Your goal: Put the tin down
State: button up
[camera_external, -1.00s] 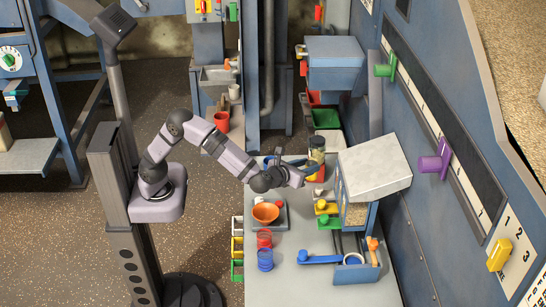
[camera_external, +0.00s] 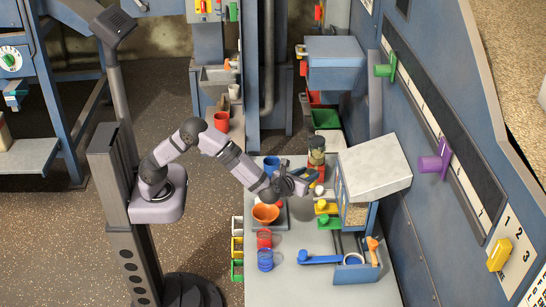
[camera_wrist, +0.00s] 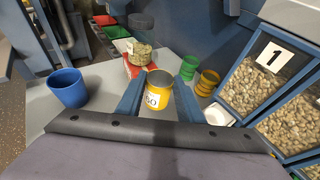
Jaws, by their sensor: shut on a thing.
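A yellow tin (camera_wrist: 157,95) with a white label stands upright between the two blue fingers of my gripper (camera_wrist: 160,88) in the wrist view. My gripper is shut on it. In the external view my gripper (camera_external: 302,184) is over the bench (camera_external: 290,285), left of the pellet bin. The tin is mostly hidden there, and I cannot tell whether its base touches the bench.
A blue cup (camera_wrist: 68,87) stands left. A pellet jar (camera_wrist: 139,52) is beyond the tin by a red item. Yellow and green containers (camera_wrist: 207,82) and the bin marked 1 (camera_wrist: 268,75) are right. An orange bowl (camera_external: 265,213) is close to the arm.

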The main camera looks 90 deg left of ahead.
jog(key=shift+f, duration=1.8)
jog(key=shift+f, duration=0.15)
jog(key=shift+f, duration=1.7)
jog(key=shift+f, duration=0.2)
jog(key=o, duration=0.7)
jog(key=shift+o, duration=0.2)
jog(key=shift+r, duration=0.15)
